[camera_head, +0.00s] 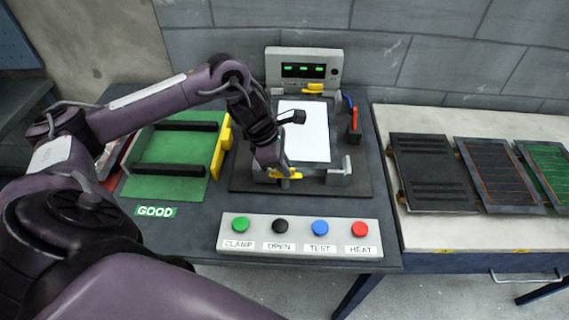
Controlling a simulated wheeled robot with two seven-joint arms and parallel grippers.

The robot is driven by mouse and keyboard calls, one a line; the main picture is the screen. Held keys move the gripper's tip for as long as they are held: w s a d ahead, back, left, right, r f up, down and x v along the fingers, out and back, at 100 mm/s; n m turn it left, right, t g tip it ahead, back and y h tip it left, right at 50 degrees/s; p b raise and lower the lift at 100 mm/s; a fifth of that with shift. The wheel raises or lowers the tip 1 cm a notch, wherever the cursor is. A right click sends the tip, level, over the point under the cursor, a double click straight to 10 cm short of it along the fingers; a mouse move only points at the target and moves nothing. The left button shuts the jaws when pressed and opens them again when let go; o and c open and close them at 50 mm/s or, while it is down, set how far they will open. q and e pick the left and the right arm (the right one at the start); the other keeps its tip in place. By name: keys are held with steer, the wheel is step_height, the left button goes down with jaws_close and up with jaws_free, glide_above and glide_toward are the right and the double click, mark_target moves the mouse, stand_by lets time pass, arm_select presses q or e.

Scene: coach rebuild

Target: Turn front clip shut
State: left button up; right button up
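The front clip (288,175) is a small yellow lever at the front edge of the dark fixture (350,188). It is partly hidden by my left gripper (280,165), which reaches down over it from the left. The fingertips are at or very near the clip; I cannot tell whether they touch or grip it. A white panel (305,132) lies flat in the fixture. Another yellow clip (313,91) is at the fixture's back edge. My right gripper is out of view.
A grey display box (304,68) with green lights stands behind the fixture. A button panel (300,238) lies in front. A green tray (165,188) with black bars is at left. Dark panels (432,170) lie on the white table at right.

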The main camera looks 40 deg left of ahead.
arm_select(q)
jaws_close()
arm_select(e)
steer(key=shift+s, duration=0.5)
